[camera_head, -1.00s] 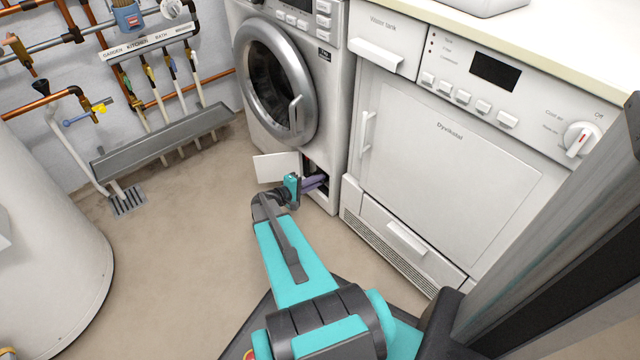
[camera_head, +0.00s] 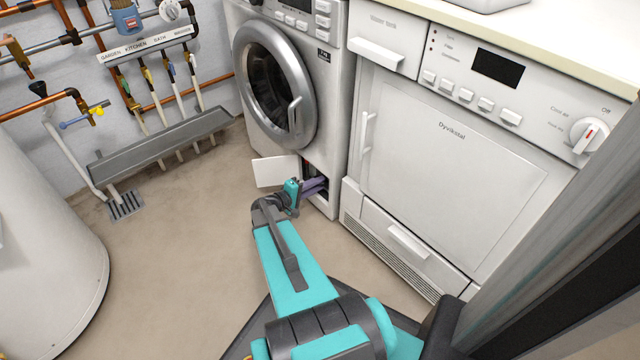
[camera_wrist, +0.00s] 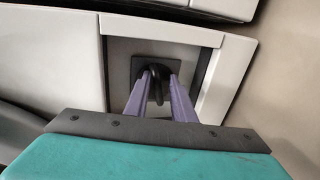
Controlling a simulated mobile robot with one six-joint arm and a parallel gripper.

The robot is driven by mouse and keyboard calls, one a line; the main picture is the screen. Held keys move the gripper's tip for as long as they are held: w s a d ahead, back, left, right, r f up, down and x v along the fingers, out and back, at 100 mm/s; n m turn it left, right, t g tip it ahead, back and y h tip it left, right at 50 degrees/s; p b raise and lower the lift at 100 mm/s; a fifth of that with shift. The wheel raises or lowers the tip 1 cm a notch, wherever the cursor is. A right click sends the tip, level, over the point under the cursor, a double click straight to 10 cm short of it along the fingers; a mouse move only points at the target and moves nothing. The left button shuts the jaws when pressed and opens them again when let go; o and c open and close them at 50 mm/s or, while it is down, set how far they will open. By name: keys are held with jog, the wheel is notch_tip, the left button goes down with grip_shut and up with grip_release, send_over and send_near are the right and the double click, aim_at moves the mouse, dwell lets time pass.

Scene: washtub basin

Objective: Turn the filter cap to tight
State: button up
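The filter cap (camera_wrist: 156,84) is dark, with a loop-shaped handle, on a square dark plate inside the recess at the bottom of the washing machine (camera_head: 275,90). The white filter flap (camera_head: 275,171) stands open to the left of the recess. My gripper (camera_wrist: 159,82) reaches into the recess with its two purple fingers, one on each side of the cap's handle. The fingers look apart, with a narrow gap beside the handle; contact is not clear. In the head view my gripper (camera_head: 316,187) is at the opening, and the cap is hidden.
A dryer (camera_head: 440,150) stands close to the right of the washing machine. A grey drain trough (camera_head: 160,145) and pipes are at the left wall, and a white tank (camera_head: 45,260) is at the far left. The floor between is clear.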

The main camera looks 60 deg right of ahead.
jog(key=shift+s+r, duration=0.1)
jog(key=shift+s, duration=0.3)
jog(key=p+v, duration=0.4)
jog(key=v, duration=1)
jog(key=shift+w+p, duration=0.3)
jog(key=shift+p, duration=0.05)
